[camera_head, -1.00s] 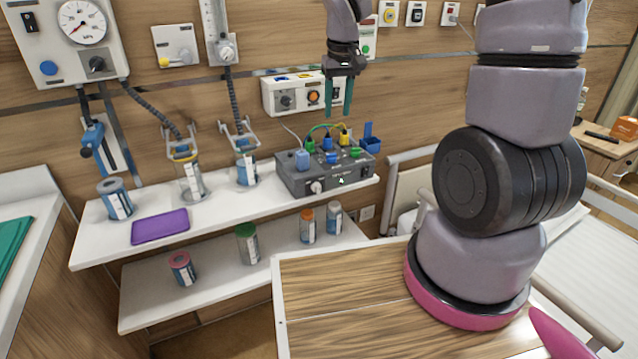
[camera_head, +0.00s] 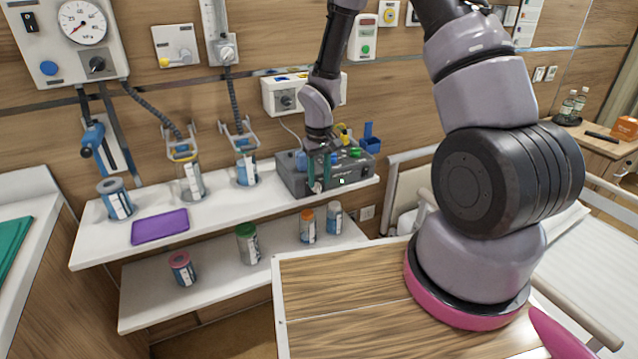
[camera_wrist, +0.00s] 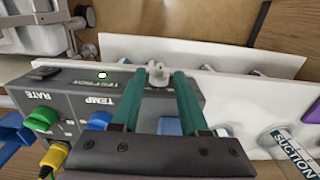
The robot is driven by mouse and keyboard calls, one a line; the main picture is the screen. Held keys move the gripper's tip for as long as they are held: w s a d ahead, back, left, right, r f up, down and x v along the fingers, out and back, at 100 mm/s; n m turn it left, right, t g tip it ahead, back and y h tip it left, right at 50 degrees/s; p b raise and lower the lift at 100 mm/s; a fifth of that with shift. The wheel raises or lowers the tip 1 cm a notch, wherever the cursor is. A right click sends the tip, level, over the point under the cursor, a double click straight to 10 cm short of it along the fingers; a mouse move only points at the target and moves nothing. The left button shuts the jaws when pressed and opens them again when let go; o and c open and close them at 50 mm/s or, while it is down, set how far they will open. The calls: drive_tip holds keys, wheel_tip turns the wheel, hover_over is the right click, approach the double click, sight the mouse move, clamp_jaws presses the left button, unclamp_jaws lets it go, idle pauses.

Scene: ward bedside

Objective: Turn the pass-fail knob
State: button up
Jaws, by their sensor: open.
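The grey test box (camera_head: 354,176) stands on the upper white shelf, with coloured knobs and plugs on top. A pale knob (camera_wrist: 157,74) sticks out from its front face, beside lettering that I cannot read fully. My gripper (camera_head: 318,184) reaches down over the box's front left part, where the fingers partly hide the knob. In the wrist view my gripper (camera_wrist: 160,73) is open, with one teal finger on each side of the pale knob. A clear gap shows on both sides, and I see no contact.
A blue holder (camera_head: 370,137) stands at the box's back right. Labelled jars (camera_head: 247,170) and a purple tray (camera_head: 160,227) are on the shelf to the left. A white wall panel (camera_head: 284,97) is close behind my arm. A small light (camera_head: 342,181) shows on the box front.

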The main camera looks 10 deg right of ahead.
sight(317, 189)
drive_tip(key=shift+f, duration=1.1)
clamp_jaws()
drive_tip(key=shift+a+h, duration=0.15)
drive_tip(key=shift+h, duration=0.15)
drive_tip(key=shift+s+a+f+t+h, duration=0.1)
drive_tip(key=shift+a+t+h, duration=0.2)
drive_tip(key=shift+h, duration=0.5)
drive_tip(key=shift+s+a+t+h, duration=0.15)
drive_tip(key=shift+t+h, duration=0.15)
drive_tip(key=shift+h, duration=0.5)
drive_tip(key=shift+a+f+t+h, duration=0.15)
drive_tip(key=shift+a+t+h, duration=0.1)
drive_tip(key=shift+h, duration=0.95)
drive_tip(key=shift+a+f+t+h, duration=0.15)
drive_tip(key=shift+t+h, duration=0.1)
drive_tip(key=shift+h, duration=0.95)
